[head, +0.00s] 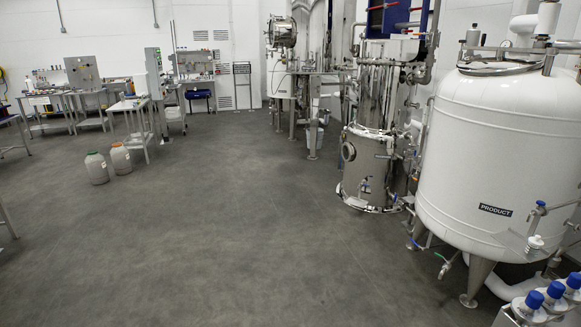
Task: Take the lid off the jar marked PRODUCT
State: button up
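The word PRODUCT shows on a black label (495,210) on the big white tank (470,165) at the right. The tank stands on metal legs and has a round metal hatch (497,68) on top, which looks closed. Several white bottles with blue caps (534,299) stand close together at the bottom right corner, partly cut off by the frame. I can read no marking on them, so I cannot tell whether one is the jar. My gripper is not in view.
Two grey-brown containers, one with a green top (97,168) and one with an orange top (121,158), stand on the floor at the left. A steel column (375,120) stands left of the tank. Workbenches (130,105) stand at the back left. The middle floor (240,220) is clear.

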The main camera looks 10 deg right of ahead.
aim_at(536, 241)
jog(key=i+z, duration=0.35)
jog(key=i, duration=0.3)
jog(key=i+j+z, duration=0.35)
jog(key=i, duration=0.3)
jog(key=i+l+z, duration=0.45)
jog(key=i, duration=0.3)
jog(key=i+z, duration=0.25)
jog(key=i, duration=0.15)
jog(key=i+l, duration=0.15)
jog(key=l, duration=0.2)
jog(key=i+l, duration=0.35)
jog(key=l, duration=0.3)
jog(key=i+l+u, duration=0.1)
jog(key=l, duration=0.25)
jog(key=i+l, duration=0.2)
jog(key=l, duration=0.15)
